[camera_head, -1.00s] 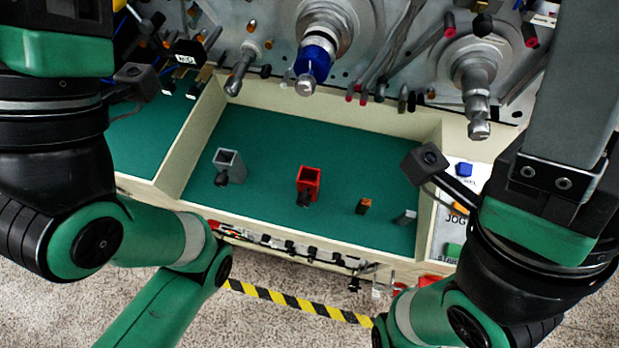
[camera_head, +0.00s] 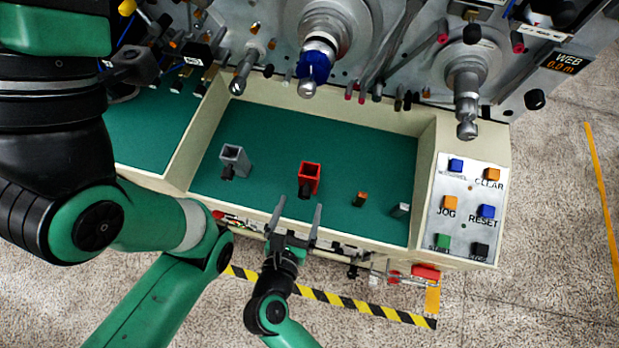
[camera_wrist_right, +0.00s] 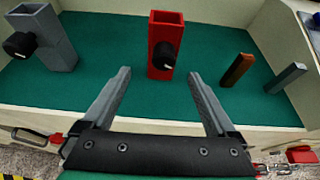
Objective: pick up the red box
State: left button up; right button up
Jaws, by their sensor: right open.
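The red box (camera_head: 309,174) stands upright on the green tray floor, with an open top and a black knob on its front. In the right wrist view the red box (camera_wrist_right: 165,50) is ahead of the fingers, roughly centred between them and apart from them. My right gripper (camera_head: 297,217) is open and empty at the tray's front edge, its fingers pointing toward the box. It also shows in the right wrist view (camera_wrist_right: 157,82). My left arm comes in at the left of the head view, but its gripper's fingers do not show.
A grey box (camera_head: 236,160) with a black knob stands left of the red one. A small orange-brown block (camera_head: 360,199) and a small grey block (camera_head: 401,210) stand to the right. Tray walls (camera_head: 425,180) surround them. Spindles (camera_head: 466,100) overhang the back. A button panel (camera_head: 466,205) is at right.

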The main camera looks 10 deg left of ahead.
aim_at(309, 182)
jog(key=x, duration=0.4)
jog(key=shift+w+b, duration=0.1)
jog(key=shift+b, duration=0.3)
jog(key=x, duration=0.1)
jog(key=b+x, duration=0.1)
jog(key=x, duration=0.2)
jog(key=shift+w+d+r+b, duration=0.15)
jog(key=shift+w+r+b, duration=0.05)
jog(key=shift+w+b, duration=0.2)
jog(key=shift+w, duration=0.3)
grip_shut()
